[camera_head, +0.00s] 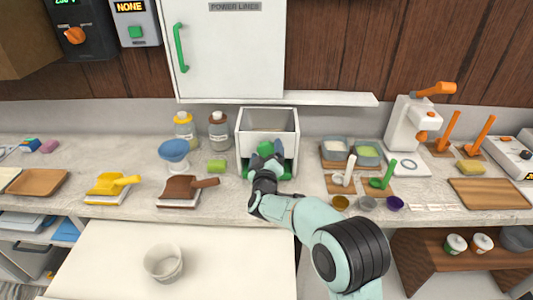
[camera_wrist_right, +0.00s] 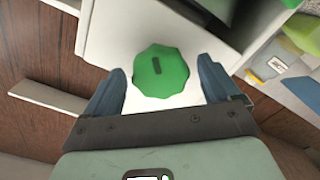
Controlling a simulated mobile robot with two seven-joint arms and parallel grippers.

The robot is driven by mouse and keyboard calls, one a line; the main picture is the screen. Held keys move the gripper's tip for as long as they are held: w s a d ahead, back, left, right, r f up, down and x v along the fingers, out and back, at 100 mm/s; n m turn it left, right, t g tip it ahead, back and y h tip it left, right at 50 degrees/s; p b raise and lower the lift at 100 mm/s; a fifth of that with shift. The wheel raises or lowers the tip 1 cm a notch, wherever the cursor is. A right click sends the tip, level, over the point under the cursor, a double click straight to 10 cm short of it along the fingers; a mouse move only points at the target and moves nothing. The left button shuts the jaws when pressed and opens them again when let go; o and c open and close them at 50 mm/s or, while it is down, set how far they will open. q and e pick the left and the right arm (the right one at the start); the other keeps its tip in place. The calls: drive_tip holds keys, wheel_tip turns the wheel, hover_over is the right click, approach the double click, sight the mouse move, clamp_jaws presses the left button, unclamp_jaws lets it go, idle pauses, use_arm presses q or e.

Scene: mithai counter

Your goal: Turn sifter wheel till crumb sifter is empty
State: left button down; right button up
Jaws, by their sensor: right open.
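The crumb sifter (camera_head: 283,142) is a white open-topped box at the back of the counter, with some brownish contents showing inside. Its green sifter wheel (camera_head: 264,147) is on the front, partly hidden by my right gripper (camera_head: 265,156). In the right wrist view the wheel (camera_wrist_right: 161,72) is a green scalloped knob with a dark mark. The two blue fingers of my right gripper (camera_wrist_right: 160,78) stand open on either side of it, with a gap showing at each side. My left gripper is not in view.
Trays with white and green contents (camera_head: 367,152) are at the right. A white cabinet (camera_head: 232,50) hangs above.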

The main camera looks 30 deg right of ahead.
drive_tip(key=c, duration=1.1)
drive_tip(key=shift+o, duration=0.2)
